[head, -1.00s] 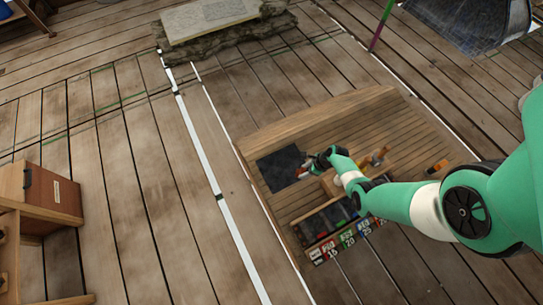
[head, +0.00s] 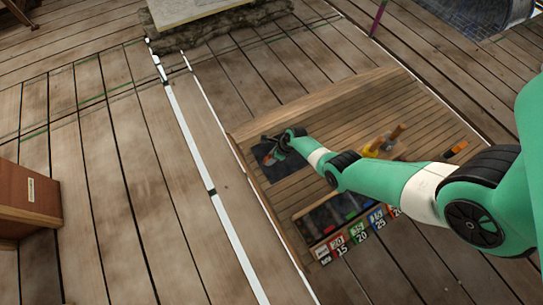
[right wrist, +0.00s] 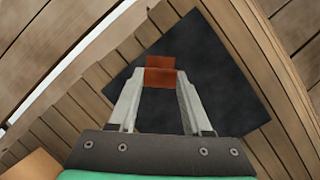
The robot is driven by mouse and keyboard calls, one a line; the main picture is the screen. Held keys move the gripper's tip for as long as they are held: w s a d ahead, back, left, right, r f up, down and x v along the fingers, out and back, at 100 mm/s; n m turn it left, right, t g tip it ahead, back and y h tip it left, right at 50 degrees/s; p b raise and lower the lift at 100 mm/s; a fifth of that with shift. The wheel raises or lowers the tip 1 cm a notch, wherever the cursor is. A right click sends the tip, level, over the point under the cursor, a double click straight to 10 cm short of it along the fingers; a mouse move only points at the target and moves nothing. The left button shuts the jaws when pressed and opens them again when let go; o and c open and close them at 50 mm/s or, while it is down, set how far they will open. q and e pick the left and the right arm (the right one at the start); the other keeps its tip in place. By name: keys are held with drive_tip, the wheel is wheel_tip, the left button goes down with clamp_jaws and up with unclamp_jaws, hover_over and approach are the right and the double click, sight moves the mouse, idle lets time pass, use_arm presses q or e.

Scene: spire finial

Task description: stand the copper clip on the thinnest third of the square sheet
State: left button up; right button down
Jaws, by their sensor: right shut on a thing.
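The square sheet (head: 284,172) is a flat dark panel on the slatted wooden bench at its left end. It fills much of the right wrist view (right wrist: 225,75), and I cannot make out thirds of different thickness on it. My right gripper (head: 270,150) is over the sheet. In the right wrist view its two grey fingers (right wrist: 160,84) are shut on the copper clip (right wrist: 160,76), a small reddish-brown block between the fingertips. I cannot tell whether the clip touches the sheet. My left gripper is not in view.
A divided tray (head: 328,222) with coloured pieces and numbered cards lies along the bench's near side. Yellow and brown handled items (head: 378,145) and an orange-black item (head: 456,150) are right of the sheet. A raised wooden strip (head: 310,105) edges the bench's far side.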

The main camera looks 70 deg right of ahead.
wheel_tip(320, 180, down, 3)
drive_tip(key=shift+s+r+b, duration=0.1)
drive_tip(key=shift+r+b, duration=0.05)
drive_tip(key=shift+b, duration=0.3)
drive_tip(key=shift+r, duration=0.15)
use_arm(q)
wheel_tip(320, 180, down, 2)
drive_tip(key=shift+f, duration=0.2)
use_arm(e)
drive_tip(key=shift+c, duration=1.7)
unclamp_jaws()
drive_tip(key=shift+r+p, duration=0.2)
drive_tip(key=shift+p, duration=0.1)
use_arm(q)
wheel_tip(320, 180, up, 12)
drive_tip(key=p, duration=1.1)
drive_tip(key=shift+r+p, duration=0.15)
drive_tip(key=shift+p, duration=0.25)
use_arm(e)
drive_tip(key=v, duration=1.1)
drive_tip(key=shift+s+r, duration=0.15)
drive_tip(key=shift+r, duration=0.2)
